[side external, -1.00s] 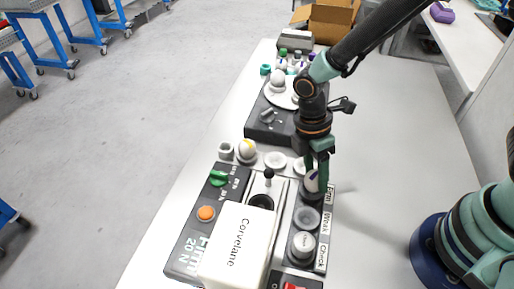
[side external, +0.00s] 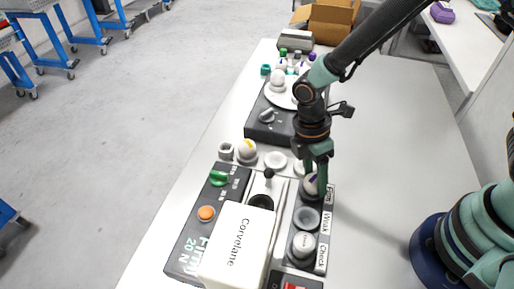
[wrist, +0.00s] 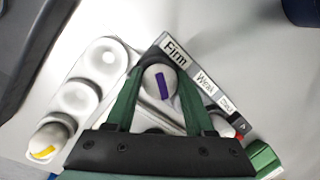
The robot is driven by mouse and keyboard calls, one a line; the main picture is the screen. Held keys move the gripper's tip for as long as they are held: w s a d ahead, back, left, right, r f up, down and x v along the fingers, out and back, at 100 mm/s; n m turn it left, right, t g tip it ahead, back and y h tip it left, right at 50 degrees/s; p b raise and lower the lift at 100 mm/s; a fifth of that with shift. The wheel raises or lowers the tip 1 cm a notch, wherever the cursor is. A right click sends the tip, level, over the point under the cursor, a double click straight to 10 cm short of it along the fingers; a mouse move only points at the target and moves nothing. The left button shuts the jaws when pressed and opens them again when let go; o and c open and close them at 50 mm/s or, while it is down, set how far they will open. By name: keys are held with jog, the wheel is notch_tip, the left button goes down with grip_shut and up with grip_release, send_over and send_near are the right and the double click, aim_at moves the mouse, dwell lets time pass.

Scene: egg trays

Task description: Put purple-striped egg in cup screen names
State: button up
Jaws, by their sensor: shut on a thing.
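The purple-striped egg (wrist: 158,85) is between the fingers of my gripper (wrist: 158,104), which is shut on it. In the side view my gripper (side external: 317,180) holds the egg (side external: 310,185) at the cup labelled Firm (wrist: 175,52), the far one in the rack (side external: 318,228). The egg sits low, at the cup's opening; I cannot tell whether it touches the bottom. The Weak cup (side external: 307,218) is empty. The Check cup (side external: 303,244) holds a pale rounded thing. The machine's panel (side external: 193,247) reads Firm 20 N.
A yellow-striped egg (side external: 246,149) stands in a row of white cups (side external: 275,159) beyond the machine. The white Corvelane box (side external: 235,248) and a small black-knobbed lever (side external: 269,173) stand left of the rack. A dark device with a white plate (side external: 279,98) is behind. The table at right is clear.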

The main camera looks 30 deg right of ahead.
jog(key=shift+f, duration=0.1)
jog(key=o, duration=0.9)
jog(key=shift+r, duration=0.35)
jog(key=shift+a+r, duration=0.2)
jog(key=shift+r, duration=0.1)
jog(key=v, duration=0.3)
jog(key=s+v, duration=0.1)
jog(key=v, duration=0.1)
jog(key=shift+d+r, duration=0.3)
jog(key=shift+r, duration=0.15)
jog(key=a+r, duration=0.4)
jog(key=w+a+r, duration=0.1)
jog(key=a+r, duration=0.3)
jog(key=r, duration=0.1)
jog(key=a+r, duration=0.4)
jog(key=r, duration=0.1)
jog(key=shift+w+a+r, duration=0.1)
jog(key=shift+w+r, duration=0.1)
jog(key=shift+r, duration=0.05)
